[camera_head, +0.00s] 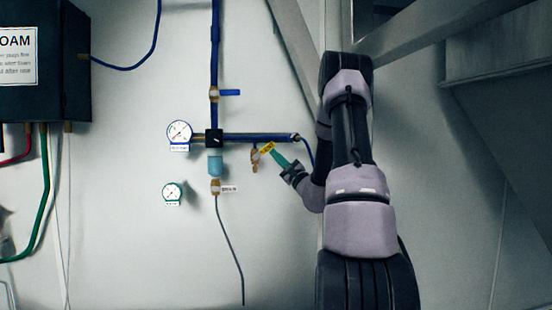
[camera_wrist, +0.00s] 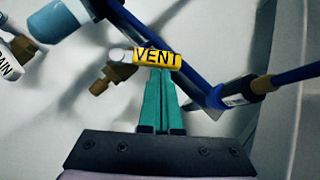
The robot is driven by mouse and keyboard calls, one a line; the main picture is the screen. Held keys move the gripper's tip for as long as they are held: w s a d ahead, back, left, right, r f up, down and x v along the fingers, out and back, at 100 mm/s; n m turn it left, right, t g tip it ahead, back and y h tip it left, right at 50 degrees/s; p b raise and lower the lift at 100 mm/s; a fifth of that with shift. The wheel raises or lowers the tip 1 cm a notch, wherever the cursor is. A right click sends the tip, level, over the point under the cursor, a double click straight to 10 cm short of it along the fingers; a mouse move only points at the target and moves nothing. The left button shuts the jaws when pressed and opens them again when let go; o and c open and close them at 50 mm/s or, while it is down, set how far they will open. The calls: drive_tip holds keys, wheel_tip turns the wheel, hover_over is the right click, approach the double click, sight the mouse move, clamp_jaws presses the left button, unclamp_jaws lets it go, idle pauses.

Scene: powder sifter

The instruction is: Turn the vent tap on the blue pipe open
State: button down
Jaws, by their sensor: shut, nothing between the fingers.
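The vent tap (camera_head: 255,160) is a small brass tap below the horizontal blue pipe (camera_head: 255,136). Its yellow handle (camera_head: 267,147) slants up to the right in the head view. In the wrist view the handle (camera_wrist: 157,58) reads VENT and lies across the tips of my teal fingers; the brass body (camera_wrist: 100,82) is to its left. My gripper (camera_head: 273,152) is shut, with nothing between its fingers. In the wrist view its fingertips (camera_wrist: 161,73) are right at the handle's lower edge, near its right half; I cannot tell whether they touch.
A blue-handled valve (camera_head: 229,92) sits on the vertical pipe above. A large gauge (camera_head: 180,131) and a smaller gauge (camera_head: 172,192) are left. A tagged brass valve (camera_head: 215,187) is below the light-blue cylinder (camera_head: 215,163). A dark box (camera_head: 45,75) hangs far left. Wall below is mostly clear.

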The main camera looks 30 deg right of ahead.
sight(269, 145)
drive_tip(key=shift+r+n+g+y, duration=0.3)
drive_tip(key=shift+n+g, duration=0.1)
drive_tip(key=shift+n, duration=0.1)
drive_tip(key=r+n+g, duration=0.1)
drive_tip(key=n, duration=0.1)
drive_tip(key=a+r+n+g+y, duration=0.1)
drive_tip(key=n, duration=0.1)
drive_tip(key=r+n+g, duration=0.1)
drive_tip(key=shift+w+a+n+g+y, duration=0.15)
drive_tip(key=shift+a+n+g+y, duration=0.05)
drive_tip(key=shift+n+g+y, duration=0.2)
drive_tip(key=shift+w+a+r, duration=0.25)
drive_tip(key=shift+a+r, duration=0.55)
